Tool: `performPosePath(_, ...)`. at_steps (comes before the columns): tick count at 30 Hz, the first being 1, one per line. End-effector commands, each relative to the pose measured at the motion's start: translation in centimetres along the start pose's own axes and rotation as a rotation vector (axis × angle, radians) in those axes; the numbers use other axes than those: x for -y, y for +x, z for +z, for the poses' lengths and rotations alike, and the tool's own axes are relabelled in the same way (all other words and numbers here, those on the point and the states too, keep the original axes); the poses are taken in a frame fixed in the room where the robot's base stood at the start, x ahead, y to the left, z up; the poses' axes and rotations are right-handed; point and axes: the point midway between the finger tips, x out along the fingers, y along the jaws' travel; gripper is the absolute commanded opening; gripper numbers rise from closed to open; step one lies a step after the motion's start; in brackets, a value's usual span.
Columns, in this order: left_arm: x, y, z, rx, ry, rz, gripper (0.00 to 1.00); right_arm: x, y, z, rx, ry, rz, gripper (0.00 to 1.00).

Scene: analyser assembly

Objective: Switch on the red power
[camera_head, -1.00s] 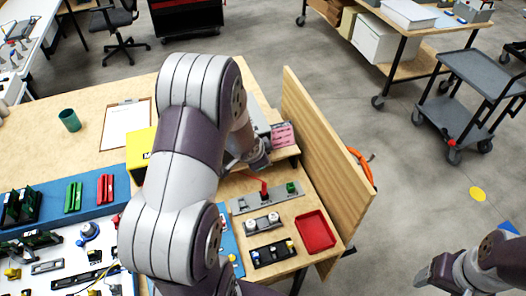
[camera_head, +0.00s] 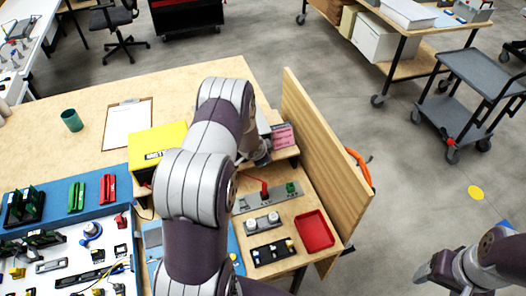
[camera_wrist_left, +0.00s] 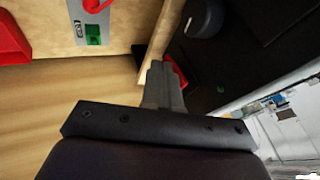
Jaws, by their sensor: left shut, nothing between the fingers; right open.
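The red power switch (camera_head: 265,188) is a red part with a lever on a grey strip plate (camera_head: 245,203), next to a green block (camera_head: 291,188), on the right part of the table. In the left wrist view the red switch (camera_wrist_left: 96,5) shows at the top left edge, above the green block (camera_wrist_left: 93,36). My left gripper (camera_wrist_left: 158,70) is shut and empty, apart from the switch, beside the wooden shelf. In the head view its fingers are hidden or too small to make out. My right gripper (camera_head: 424,272) is open and empty, off to the right over the floor.
A red tray (camera_head: 315,231) and a two-knob plate (camera_head: 262,224) lie near the switch plate. A tall wooden board (camera_head: 325,160) bounds the table's right side. A yellow box (camera_head: 155,145) and a small shelf with a pink box (camera_head: 282,136) stand behind.

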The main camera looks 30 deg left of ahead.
Motion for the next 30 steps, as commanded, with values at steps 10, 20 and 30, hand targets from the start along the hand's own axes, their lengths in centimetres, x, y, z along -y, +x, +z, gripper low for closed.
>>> performPosePath(10, 0.01, 0.05, 0.02, 0.000, 0.000, 0.000, 0.00, 0.00, 0.07, 0.02, 0.000, 0.000, 0.000, 0.70)
performPosePath(20, 0.13, 0.38, 0.14, 0.000, 0.001, 0.000, 0.00, 0.00, 0.25, 0.04, 0.000, 0.000, 0.000, 0.70)
performPosePath(30, 0.38, 0.64, 0.19, 0.000, 0.000, -0.001, 0.00, 0.00, 0.42, 0.06, 0.000, 0.000, 0.000, 0.70)
